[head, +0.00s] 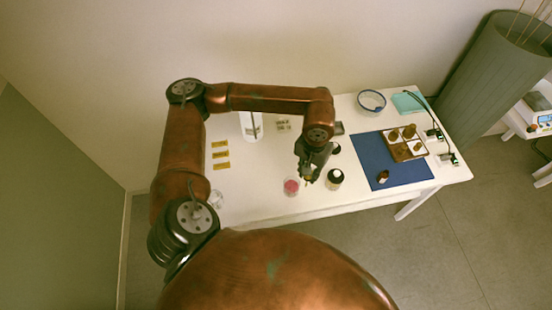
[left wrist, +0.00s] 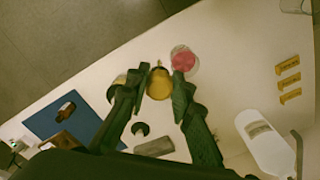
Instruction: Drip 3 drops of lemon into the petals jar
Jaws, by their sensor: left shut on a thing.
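My left gripper (head: 308,176) is shut on a small amber bottle (left wrist: 159,84), which shows between the two fingers in the left wrist view. In the head view the gripper hides nearly all of this bottle, and I cannot read its label. The petals jar (head: 291,187) is a clear round jar with pink contents near the table's front edge. It stands just left of the gripper in the head view and beside a fingertip in the left wrist view (left wrist: 184,61). I cannot tell how far the bottle is tilted. My right gripper is not in view.
A dark round-topped container (head: 335,176) stands close right of the gripper. A blue mat (head: 365,150) holds a divided tray of brown bottles and one loose bottle (head: 382,176). Yellow labels (head: 220,154) and a white bottle (head: 251,126) are left. A glass bowl (head: 371,101) stands at the back.

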